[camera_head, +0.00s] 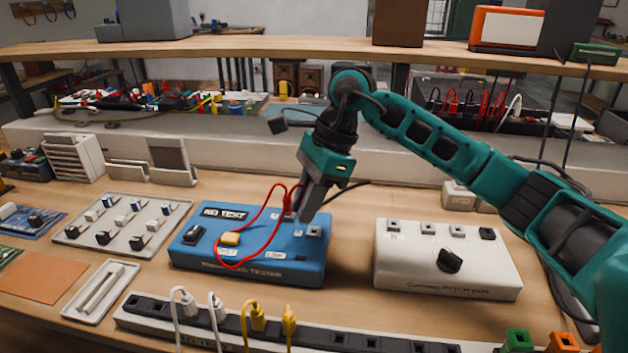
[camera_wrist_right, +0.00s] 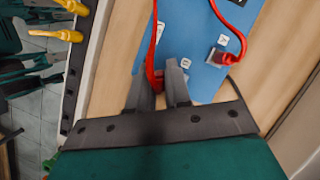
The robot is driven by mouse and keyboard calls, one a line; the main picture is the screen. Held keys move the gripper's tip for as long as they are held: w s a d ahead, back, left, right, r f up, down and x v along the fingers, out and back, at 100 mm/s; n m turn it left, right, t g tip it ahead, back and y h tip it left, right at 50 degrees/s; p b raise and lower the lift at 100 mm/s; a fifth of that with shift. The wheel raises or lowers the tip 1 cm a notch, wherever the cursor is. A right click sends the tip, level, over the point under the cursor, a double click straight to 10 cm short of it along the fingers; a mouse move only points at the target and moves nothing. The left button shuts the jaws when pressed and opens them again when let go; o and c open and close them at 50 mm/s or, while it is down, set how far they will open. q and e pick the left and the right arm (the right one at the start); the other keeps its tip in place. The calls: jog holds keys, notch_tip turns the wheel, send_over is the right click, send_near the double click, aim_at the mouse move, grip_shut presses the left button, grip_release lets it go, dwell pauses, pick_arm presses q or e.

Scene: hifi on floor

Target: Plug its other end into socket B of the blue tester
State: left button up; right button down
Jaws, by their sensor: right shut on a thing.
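The blue tester (camera_head: 285,270) lies flat on the bench, with its title strip, a yellow block and small sockets on top. My right gripper (camera_head: 303,214) points down over the tester's right part and is shut on a red plug (camera_wrist_right: 158,80). The red cable (camera_head: 268,243) loops over the tester's top. In the wrist view its other red plug (camera_wrist_right: 217,57) sits at a grey socket beside small white letter labels. The fingers hide what is under the held plug, so I cannot tell whether it is in a socket. My left gripper is out of view.
A white box (camera_head: 405,275) with a black knob stands to the right of the tester. A power strip (camera_head: 350,340) with white and yellow plugs runs along the front. A tray of switches (camera_head: 75,235) stands at left. A shelf (camera_head: 270,47) crosses behind my right arm.

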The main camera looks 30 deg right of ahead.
jog(key=m, duration=0.2)
jog(key=w+d+r+m+t, duration=0.1)
jog(key=m, duration=0.1)
jog(key=shift+w+d+t, duration=0.15)
jog(key=shift+d+t, duration=0.05)
jog(key=shift+t, duration=0.1)
jog(key=shift+w+d+f+m+t+h+b, duration=0.15)
jog(key=shift+w+d+m+t+h+b, duration=0.1)
jog(key=shift+m, duration=0.35)
jog(key=shift+w+d+f+m+t+h+b, duration=0.15)
jog(key=shift+d+m+h, duration=0.1)
jog(key=shift+m, duration=0.35)
notch_tip(320, 180, down, 3)
jog(key=shift+r+b, duration=0.1)
jog(key=shift+b, duration=1)
jog(key=shift+f, duration=0.4)
pick_arm(q)
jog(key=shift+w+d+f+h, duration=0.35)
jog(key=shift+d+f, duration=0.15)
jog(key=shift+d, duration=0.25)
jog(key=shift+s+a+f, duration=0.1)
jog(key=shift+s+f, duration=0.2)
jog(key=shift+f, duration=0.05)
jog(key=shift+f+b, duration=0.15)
jog(key=shift+b, duration=0.3)
pick_arm(e)
jog(key=shift+f, duration=0.35)
